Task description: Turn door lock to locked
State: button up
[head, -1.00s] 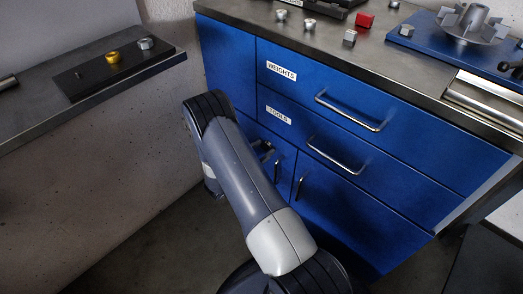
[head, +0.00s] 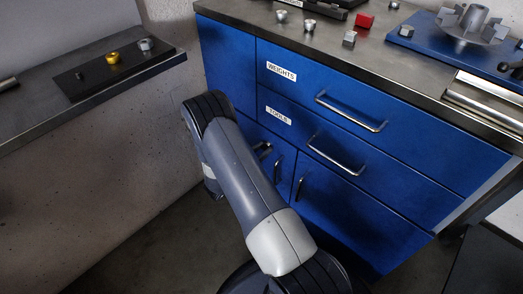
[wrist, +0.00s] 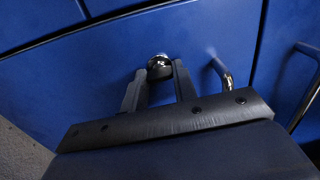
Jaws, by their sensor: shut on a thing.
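The door lock (wrist: 159,62) is a small round metal knob on a blue cabinet door, seen in the wrist view. My gripper (wrist: 160,72) is shut on it, with one dark finger on each side. The lock's turned angle is too small to tell. A door handle (wrist: 222,72) stands out just right of my fingers.
Drawers labelled WEIGHTS (head: 281,71) and TOOLS (head: 279,115) are closed above, with bar handles sticking out. A second door handle (wrist: 304,105) is at the wrist view's right edge. A side bench (head: 130,62) is at left. Small metal parts and a red block (head: 365,21) lie on top.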

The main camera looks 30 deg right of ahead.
jog(key=n, duration=0.4)
jog(key=shift+n+p, duration=0.3)
jog(key=shift+n, duration=0.1)
jog(key=n, duration=0.4)
jog(key=shift+p, duration=0.4)
jog(key=n+p, duration=0.1)
jog(key=n, duration=0.3)
jog(key=shift+n, duration=2.3)
jog(key=o, duration=1)
jog(key=p+v, duration=0.2)
jog(key=v, duration=0.8)
jog(key=shift+a, duration=0.4)
